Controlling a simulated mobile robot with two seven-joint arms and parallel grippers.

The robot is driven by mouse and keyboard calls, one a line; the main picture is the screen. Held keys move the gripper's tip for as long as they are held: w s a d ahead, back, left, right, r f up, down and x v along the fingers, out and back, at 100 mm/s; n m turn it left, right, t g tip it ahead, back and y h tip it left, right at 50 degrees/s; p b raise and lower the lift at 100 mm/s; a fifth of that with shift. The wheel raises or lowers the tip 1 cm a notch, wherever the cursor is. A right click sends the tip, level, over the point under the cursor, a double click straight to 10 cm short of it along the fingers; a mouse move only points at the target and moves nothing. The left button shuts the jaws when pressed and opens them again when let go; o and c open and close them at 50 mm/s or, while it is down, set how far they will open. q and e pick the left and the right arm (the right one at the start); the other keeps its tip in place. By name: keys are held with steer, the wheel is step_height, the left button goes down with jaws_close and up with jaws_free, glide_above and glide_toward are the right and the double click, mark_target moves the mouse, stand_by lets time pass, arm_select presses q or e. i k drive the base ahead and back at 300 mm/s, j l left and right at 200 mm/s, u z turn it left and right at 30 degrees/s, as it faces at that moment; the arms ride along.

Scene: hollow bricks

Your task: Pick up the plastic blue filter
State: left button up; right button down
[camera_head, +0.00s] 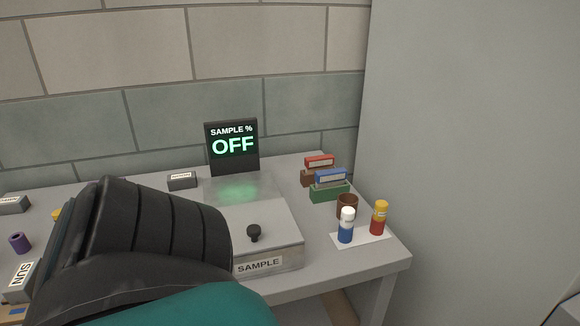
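A blue block with a pale label (330,176), which may be the plastic blue filter, rests on top of a green block (330,192) at the right of the table. I cannot read its label or tell its material. A white-capped blue bottle (346,226) stands in front of it on a white sheet. A large black and teal part, apparently of my own arm, fills the lower left and hides some of the table. No fingertips of either gripper show.
A red block (319,162) lies on a brown block (308,179) behind. A brown cup (347,205) and a yellow-capped red bottle (379,218) stand nearby. A wall panel (470,150) rises right.

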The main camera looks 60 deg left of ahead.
mark_target(334, 176)
steer(key=u, duration=0.45)
steer(key=j+u, duration=0.1)
steer(key=u, duration=0.75)
steer(key=j+u, duration=0.1)
steer(key=u, duration=0.35)
